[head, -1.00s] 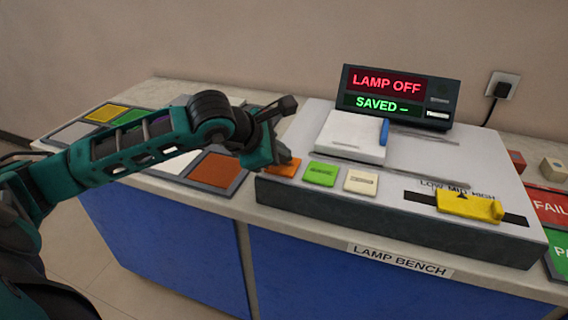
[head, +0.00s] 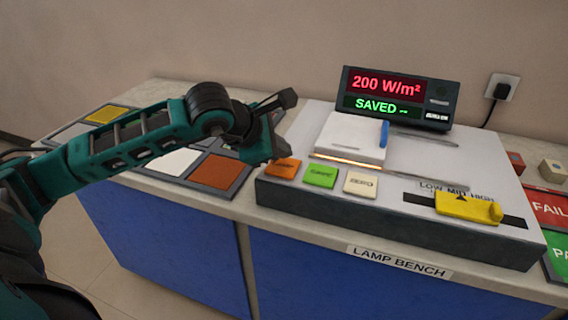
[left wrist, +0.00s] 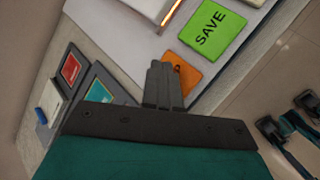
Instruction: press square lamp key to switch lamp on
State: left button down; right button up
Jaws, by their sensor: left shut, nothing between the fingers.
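The square orange key (head: 283,169) is at the left end of the key row on the lamp unit (head: 330,205). My left gripper (head: 275,158) is shut and empty, with its tips at the back left edge of the orange key. In the left wrist view the shut fingers (left wrist: 160,72) overlap the orange key (left wrist: 183,72); contact cannot be told. The display (head: 398,92) reads 200 W/m² in red and SAVED with a dash in green. A bright line glows under the front edge of the white lamp head (head: 350,135). My right gripper is not in view.
A green SAVE key (head: 320,176) and a cream key (head: 361,184) sit right of the orange key. A yellow slider (head: 467,208) is at MID. Coloured trays (head: 215,172) lie left, and red and green FAIL and pass pads (head: 552,208) lie right.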

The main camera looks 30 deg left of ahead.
aim_at(281, 168)
pick_arm(q)
notch_tip(281, 168, up, 6)
jog(key=p, duration=0.2)
jog(key=shift+p, duration=0.4)
dwell(0.4)
